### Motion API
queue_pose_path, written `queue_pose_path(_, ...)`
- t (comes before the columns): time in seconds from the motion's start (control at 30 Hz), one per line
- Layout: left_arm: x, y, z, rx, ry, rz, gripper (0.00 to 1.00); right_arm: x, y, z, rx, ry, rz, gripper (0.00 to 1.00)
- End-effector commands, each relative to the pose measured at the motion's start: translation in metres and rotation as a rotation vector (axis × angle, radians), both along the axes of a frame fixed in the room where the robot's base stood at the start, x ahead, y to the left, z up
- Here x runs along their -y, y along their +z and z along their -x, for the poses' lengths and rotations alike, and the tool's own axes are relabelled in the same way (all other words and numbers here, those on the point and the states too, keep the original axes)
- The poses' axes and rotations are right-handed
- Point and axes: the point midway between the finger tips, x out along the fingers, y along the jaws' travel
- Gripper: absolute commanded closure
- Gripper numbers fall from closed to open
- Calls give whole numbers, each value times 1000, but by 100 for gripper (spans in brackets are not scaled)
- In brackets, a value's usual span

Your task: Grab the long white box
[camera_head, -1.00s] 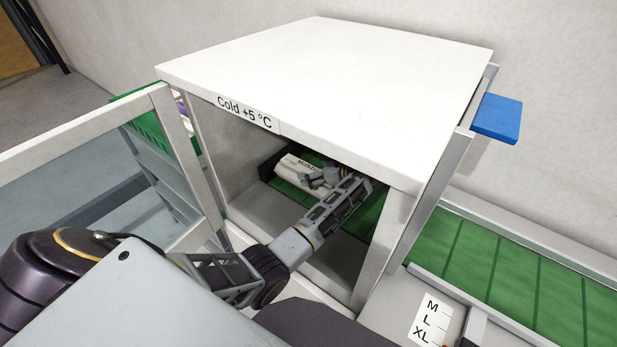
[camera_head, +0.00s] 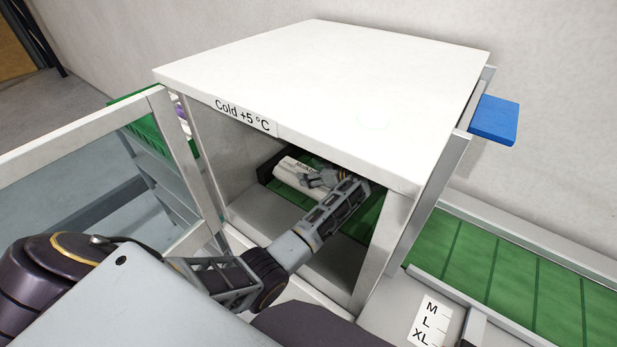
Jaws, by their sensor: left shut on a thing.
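The long white box (camera_head: 291,172) lies inside the open white cold cabinet (camera_head: 330,70), on the green belt at the back. Dark lettering shows on its top. My left arm reaches in through the front opening. My left gripper (camera_head: 314,180) is at the box, shut on it. The fingers and the right part of the box are partly hidden by the gripper and wrist. My right gripper is not in view.
The cabinet's glass door (camera_head: 90,190) stands open on the left. The cabinet's roof and side walls closely surround my arm. A green conveyor (camera_head: 500,265) runs out at the right, beside a size label (camera_head: 429,318). A blue plate (camera_head: 494,120) sticks out at the right.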

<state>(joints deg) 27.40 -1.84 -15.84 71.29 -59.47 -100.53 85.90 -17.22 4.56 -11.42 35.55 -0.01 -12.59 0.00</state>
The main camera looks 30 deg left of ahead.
Motion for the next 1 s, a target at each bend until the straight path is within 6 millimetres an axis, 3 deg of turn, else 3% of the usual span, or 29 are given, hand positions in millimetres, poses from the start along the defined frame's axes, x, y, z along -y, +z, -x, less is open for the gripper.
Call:
queue_pose_path(0.33,0,17,-1,6,0,-1,73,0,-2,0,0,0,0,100)
queue_pose_path(1.0,0,96,-1,5,0,-1,73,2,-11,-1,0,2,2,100)
